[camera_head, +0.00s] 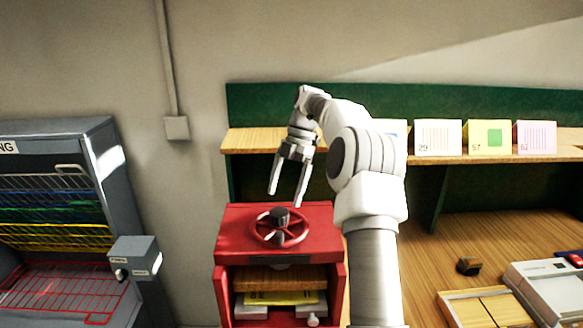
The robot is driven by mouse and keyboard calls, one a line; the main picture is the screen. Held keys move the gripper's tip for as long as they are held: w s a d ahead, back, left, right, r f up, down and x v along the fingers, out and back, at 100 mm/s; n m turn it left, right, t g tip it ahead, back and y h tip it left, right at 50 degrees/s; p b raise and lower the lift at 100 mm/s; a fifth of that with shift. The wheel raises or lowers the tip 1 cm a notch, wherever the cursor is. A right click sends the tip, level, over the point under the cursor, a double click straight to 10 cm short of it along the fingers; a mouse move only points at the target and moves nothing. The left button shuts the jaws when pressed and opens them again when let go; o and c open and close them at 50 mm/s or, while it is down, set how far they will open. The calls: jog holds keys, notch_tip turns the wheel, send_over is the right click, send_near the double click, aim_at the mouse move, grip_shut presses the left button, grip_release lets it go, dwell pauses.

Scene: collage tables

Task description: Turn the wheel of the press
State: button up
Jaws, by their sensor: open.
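The press (232,238) is a red box with an open front. Its red spoked wheel (297,238) lies flat on top, around a dark hub. Inside the press are a wooden plate (270,279) and a yellow sheet (285,298) under it. My gripper (285,199) points down above the wheel, its two pale fingers spread apart with nothing between them. The fingertips show just over the wheel's far side; I cannot tell whether they touch it. My arm comes up at the right of the press and hides part of the bench behind.
A grey drying rack (60,127) with coloured wire shelves stands at the left, a grey box (135,255) at its side. A wooden shelf (440,158) with several cards runs behind. On the right bench are a wooden tray (447,296), a dark block (468,266) and a pale device (545,290).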

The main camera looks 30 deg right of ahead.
jog(key=p+v, duration=0.2)
jog(key=v, duration=0.5)
dwell(0.5)
jog(key=s+a+r+m+t+h+b, duration=0.1)
jog(key=s+a+r+m+h+b, duration=0.15)
jog(key=s+a+m, duration=0.35)
jog(key=s+a+r+m+t+h+b, duration=0.15)
jog(key=s+a+r+m, duration=0.3)
jog(key=a, duration=0.45)
jog(key=s+a+f+m+t+b, duration=0.1)
jog(key=s+f+m+t, duration=0.1)
jog(key=s+f+m, duration=0.4)
jog(key=s+a+f+m+t+b, duration=0.2)
jog(key=s+f+m, duration=0.4)
jog(key=s, duration=1)
jog(key=shift+a+f+t, duration=0.25)
jog(key=shift+f+t, duration=0.1)
jog(key=shift+f, duration=0.6)
